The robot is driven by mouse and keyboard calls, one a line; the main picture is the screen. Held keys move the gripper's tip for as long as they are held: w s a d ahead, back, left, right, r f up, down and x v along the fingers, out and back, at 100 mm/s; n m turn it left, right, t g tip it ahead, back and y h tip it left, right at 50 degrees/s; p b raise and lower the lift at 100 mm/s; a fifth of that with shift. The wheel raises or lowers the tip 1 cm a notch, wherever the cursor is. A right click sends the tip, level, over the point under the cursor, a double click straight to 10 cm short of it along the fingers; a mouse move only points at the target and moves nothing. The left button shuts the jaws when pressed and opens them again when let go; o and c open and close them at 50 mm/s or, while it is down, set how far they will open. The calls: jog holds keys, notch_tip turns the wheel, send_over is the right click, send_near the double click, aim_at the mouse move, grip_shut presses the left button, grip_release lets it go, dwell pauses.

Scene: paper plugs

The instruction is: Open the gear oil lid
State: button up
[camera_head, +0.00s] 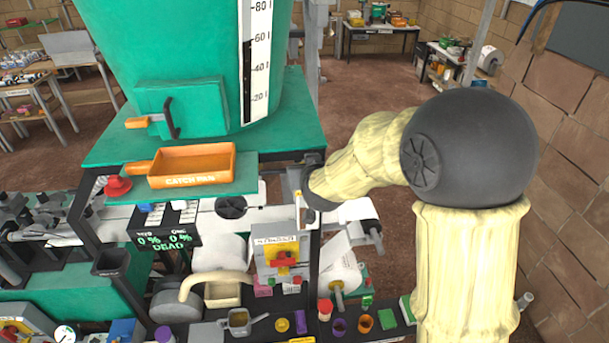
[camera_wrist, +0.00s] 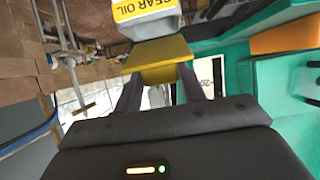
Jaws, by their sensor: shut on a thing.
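In the wrist view, the gear oil container (camera_wrist: 148,22) is grey-white with a yellow label reading "GEAR OIL", cut off by the top edge. A flat yellow lid (camera_wrist: 160,63) sits just below it in the picture, at an angle to the labelled face. I cannot tell how far the lid stands open. My gripper (camera_wrist: 160,88) is shut on the lid, with a dark finger on each side. In the head view, my arm's end is by the frame post, and the container and fingertips cannot be made out.
A green hopper (camera_head: 165,60) with an orange catch pan (camera_head: 190,165) stands left of my arm. A crowded bench (camera_head: 400,315) lies below, with a grey box (camera_head: 280,255) and small cups. A brick wall (camera_head: 575,120) is at right. Open floor (camera_head: 385,90) lies behind.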

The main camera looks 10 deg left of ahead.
jog(key=shift+w+r, duration=0.1)
jog(key=shift+r, duration=0.05)
jog(key=shift+w+a+r+g, duration=0.1)
jog(key=shift+w+r+g, duration=0.35)
jog(key=shift+g, duration=0.45)
jog(key=o, duration=0.9)
jog(key=shift+c, duration=0.2)
jog(key=v, duration=0.4)
jog(key=shift+w, duration=0.1)
